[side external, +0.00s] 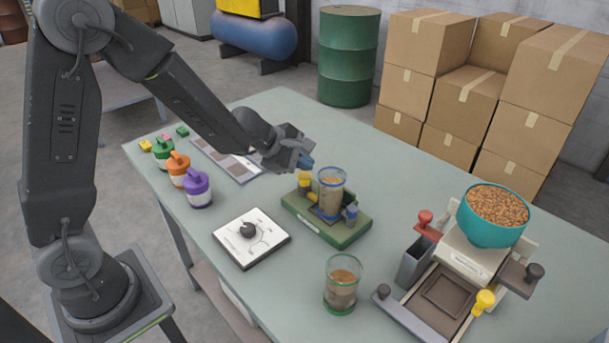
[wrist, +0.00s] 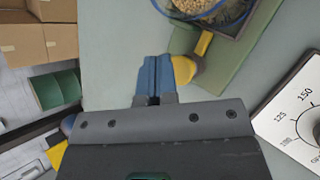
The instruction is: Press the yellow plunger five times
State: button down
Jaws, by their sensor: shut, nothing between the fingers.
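A yellow plunger (side external: 304,181) with a rounded top stands at the left end of a green base (side external: 345,236). My gripper (side external: 305,161) is shut and empty, with its blue fingertips just above the plunger. In the wrist view, my gripper (wrist: 154,62) has its blue fingers together. The yellow plunger (wrist: 186,69) shows right beside them, partly hidden; I cannot tell whether they touch. A clear cup (side external: 331,190) of brown grain with a blue rim stands on the green base, beside the plunger.
A white dial plate (side external: 250,238) lies in front of the green base. A filler machine with a teal bowl (side external: 487,233) and another yellow knob (side external: 484,301) is at right. Purple (side external: 197,189), orange and green lidded pots stand at left.

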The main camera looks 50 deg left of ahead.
aim_at(304, 177)
jog(key=shift+r, duration=2.5)
jog(key=s+d+r+m+g+h, duration=0.2)
jog(key=s+d+r+m, duration=0.7)
jog(key=s+m, duration=0.35)
jog(key=s+a+m+y, duration=0.3)
jog(key=s+m, duration=0.2)
jog(key=s, duration=0.2)
jog(key=s+a+m+y, duration=0.2)
jog(key=s+a+m, duration=0.1)
jog(key=s, duration=0.3)
jog(key=shift+s+m+g+y, duration=0.35)
jog(key=shift+m+g+y, duration=0.05)
jog(key=shift+m, duration=0.45)
